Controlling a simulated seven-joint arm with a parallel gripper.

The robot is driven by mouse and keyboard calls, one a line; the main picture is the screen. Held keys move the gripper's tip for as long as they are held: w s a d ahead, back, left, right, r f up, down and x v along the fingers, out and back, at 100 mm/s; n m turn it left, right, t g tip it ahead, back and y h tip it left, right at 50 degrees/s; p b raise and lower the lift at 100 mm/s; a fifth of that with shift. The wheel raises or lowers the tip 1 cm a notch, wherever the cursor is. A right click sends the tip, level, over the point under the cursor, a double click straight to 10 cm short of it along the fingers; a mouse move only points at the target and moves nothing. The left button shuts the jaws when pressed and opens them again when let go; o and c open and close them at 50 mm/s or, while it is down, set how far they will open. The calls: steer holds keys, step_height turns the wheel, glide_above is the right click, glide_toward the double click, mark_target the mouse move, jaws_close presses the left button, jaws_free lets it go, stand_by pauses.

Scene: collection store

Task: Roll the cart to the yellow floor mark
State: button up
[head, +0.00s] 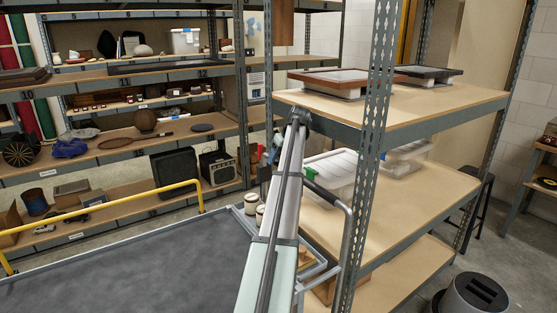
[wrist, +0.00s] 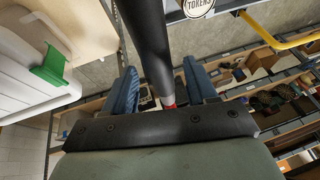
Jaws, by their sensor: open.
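The cart (head: 130,265) has a dark grey deck with a pale metal rim and fills the lower left of the head view. A black bar (head: 322,196), apparently its push handle, bends into a grey tube beside the shelving. In the wrist view a black bar (wrist: 148,45) runs between the two blue fingers of my gripper (wrist: 162,88). The fingers stand apart with gaps on both sides of the bar. A small red part shows at the bar's far end. In the head view my arm hides my gripper. No yellow floor mark shows in either view.
Metal shelving (head: 372,150) stands close on the right, with a white-lidded bin (head: 332,172) near the handle. A yellow rail (head: 110,208) runs along the cart's far left side. Loaded shelves (head: 130,140) line the back. A dark bin (head: 475,295) stands lower right.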

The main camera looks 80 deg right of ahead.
steer(key=shift+f, duration=0.15)
steer(key=shift+c, duration=0.4)
jaws_close()
